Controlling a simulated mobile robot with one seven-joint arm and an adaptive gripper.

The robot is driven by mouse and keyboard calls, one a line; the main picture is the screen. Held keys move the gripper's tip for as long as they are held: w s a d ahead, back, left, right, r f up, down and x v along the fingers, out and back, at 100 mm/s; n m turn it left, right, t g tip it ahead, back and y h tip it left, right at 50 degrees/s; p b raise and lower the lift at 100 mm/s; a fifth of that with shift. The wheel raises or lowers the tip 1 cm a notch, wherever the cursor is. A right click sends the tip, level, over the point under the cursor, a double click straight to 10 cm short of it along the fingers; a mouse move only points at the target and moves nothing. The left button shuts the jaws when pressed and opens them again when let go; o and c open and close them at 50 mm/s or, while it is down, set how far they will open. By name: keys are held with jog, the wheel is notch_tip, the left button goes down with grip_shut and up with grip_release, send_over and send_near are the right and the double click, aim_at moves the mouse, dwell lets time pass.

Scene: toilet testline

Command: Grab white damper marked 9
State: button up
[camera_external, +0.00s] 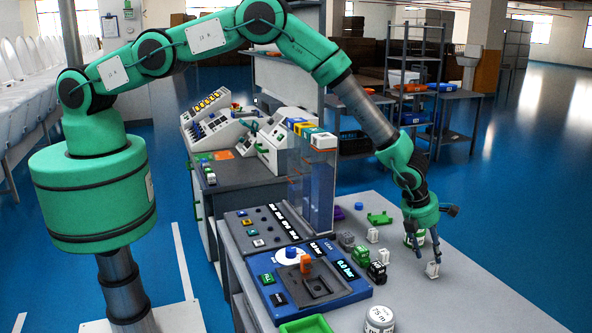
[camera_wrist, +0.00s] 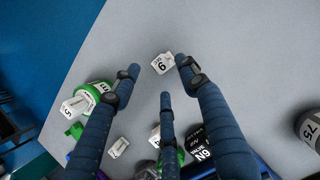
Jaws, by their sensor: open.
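The white damper marked 9 (camera_wrist: 161,64) is a small block on the grey table in the wrist view, close to the tips of my fingers. My three-fingered gripper (camera_wrist: 160,79) is open, with its fingertips spread around and beside the damper. In the external view my gripper (camera_external: 425,248) points down at the right part of the table. A white damper (camera_external: 432,271) stands at its fingertips there. I cannot tell whether any finger touches it.
A white piece marked 5 (camera_wrist: 74,107), other white blocks (camera_wrist: 118,147), and a black N9 part (camera_wrist: 201,153) lie nearby. A round part marked 75 (camera_wrist: 313,128) is at the right. The blue test unit (camera_external: 268,300) stands left. The table's right side is clear.

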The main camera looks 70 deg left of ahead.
aim_at(433, 264)
jog(key=shift+f, duration=0.1)
dwell(0.3)
jog(key=shift+p+x, duration=0.65)
jog(key=shift+x, duration=1.8)
jog(key=c, duration=1.1)
